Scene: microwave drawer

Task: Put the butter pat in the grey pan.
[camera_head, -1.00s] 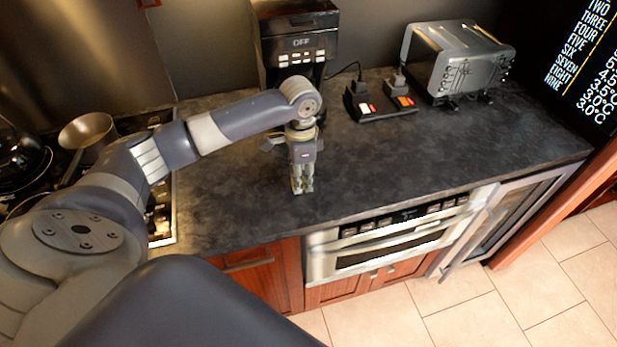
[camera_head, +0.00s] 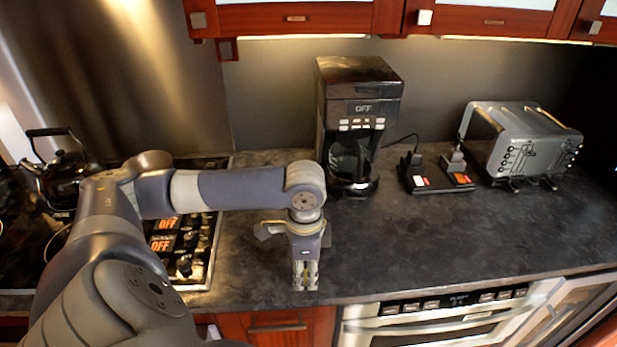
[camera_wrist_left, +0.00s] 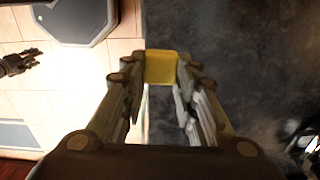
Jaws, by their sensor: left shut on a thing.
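My left gripper (camera_head: 306,284) hangs over the counter near its front edge, pointing down. In the left wrist view its fingers (camera_wrist_left: 160,85) are shut on a yellow block, the butter pat (camera_wrist_left: 161,68), at the fingertips. The butter pat is not clear in the head view. The grey pan is mostly hidden behind my left arm at the stove; a bit of curved rim (camera_head: 55,238) seems to show. What looks like my right gripper (camera_wrist_left: 18,63) shows small and dark over the floor in the left wrist view; its jaws are unclear.
The stove (camera_head: 205,275) with lit OFF displays lies left of the gripper. A black kettle (camera_head: 66,175) stands at its back left. A coffee machine (camera_head: 357,120), a switch block (camera_head: 437,180) and a toaster (camera_head: 525,140) stand along the back. The counter (camera_head: 400,255) between is clear.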

